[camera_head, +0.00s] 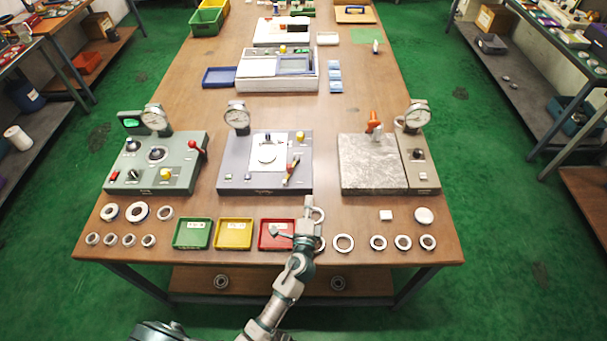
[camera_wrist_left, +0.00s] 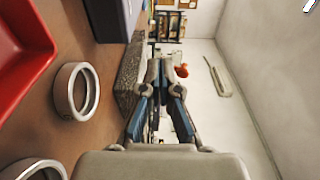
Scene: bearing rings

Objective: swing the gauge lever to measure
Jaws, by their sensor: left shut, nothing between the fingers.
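Three gauge stations stand across the table in the head view. The left green-grey station has a dial gauge (camera_head: 155,118) and a red-knobbed lever (camera_head: 197,146). The right station has a granite plate (camera_head: 370,165), a dial gauge (camera_head: 417,115) and an orange handle (camera_head: 374,121); an orange-red knob (camera_wrist_left: 181,70) shows in the left wrist view. My left gripper (camera_head: 309,204) is shut and empty, over the table in front of the gap between the middle and right stations. My right gripper is out of view.
A green tray (camera_head: 193,246), a yellow tray (camera_head: 216,246) and a red tray (camera_head: 263,245) line the front. Several metal rings lie on both sides, including one (camera_head: 344,243) right of my left arm. My arm partly hides the red tray and a ring.

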